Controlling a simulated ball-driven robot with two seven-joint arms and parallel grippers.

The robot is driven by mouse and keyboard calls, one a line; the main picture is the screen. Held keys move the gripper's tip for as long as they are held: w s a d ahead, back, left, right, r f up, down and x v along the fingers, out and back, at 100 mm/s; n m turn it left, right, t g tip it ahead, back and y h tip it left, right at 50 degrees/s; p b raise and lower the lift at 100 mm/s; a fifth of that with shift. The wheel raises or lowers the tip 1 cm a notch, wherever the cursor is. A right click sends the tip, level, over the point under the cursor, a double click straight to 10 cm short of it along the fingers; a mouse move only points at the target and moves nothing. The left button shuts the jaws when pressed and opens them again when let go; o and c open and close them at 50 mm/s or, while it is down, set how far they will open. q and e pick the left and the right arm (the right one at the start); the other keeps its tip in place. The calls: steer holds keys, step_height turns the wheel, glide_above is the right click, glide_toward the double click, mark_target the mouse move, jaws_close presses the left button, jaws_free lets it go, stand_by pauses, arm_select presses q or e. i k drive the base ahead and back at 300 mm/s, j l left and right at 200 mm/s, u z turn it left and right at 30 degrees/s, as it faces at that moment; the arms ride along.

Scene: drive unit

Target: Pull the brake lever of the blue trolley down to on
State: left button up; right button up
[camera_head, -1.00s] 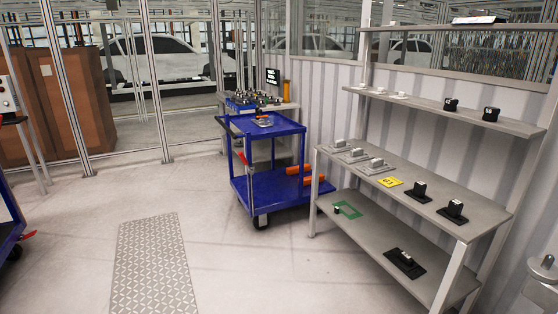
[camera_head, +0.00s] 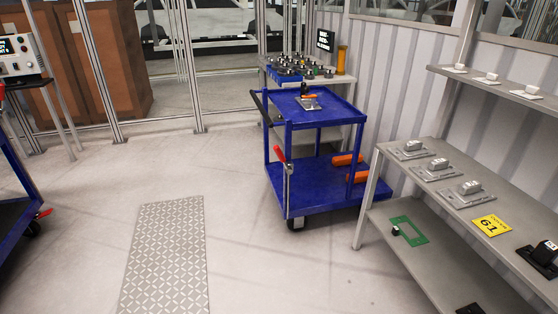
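The blue trolley (camera_head: 318,190) stands right of the middle, against the back corner, beside the grey shelf rack. Its brake lever has a red handle (camera_head: 280,154) at the trolley's front left corner post. The handle points upward and leans a little to the left, above a grey bracket. Orange cylinders (camera_head: 347,159) lie on the lower tray. Neither of my grippers is in view.
A grey shelf rack (camera_head: 442,205) with small parts stands close on the right. Part of another blue trolley (camera_head: 12,205) with a red lever (camera_head: 43,213) shows at the left edge. A patterned floor plate (camera_head: 165,255) lies in front; the floor around it is clear.

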mark_target(278, 152)
steer(key=i+j, duration=0.2)
steer(key=i, duration=0.25)
steer(key=i+j, duration=0.2)
steer(key=i, duration=0.3)
steer(key=i+j+z, duration=0.1)
steer(key=i, duration=0.35)
steer(key=i+j, duration=0.6)
steer(key=i, duration=0.3)
steer(key=z, duration=0.05)
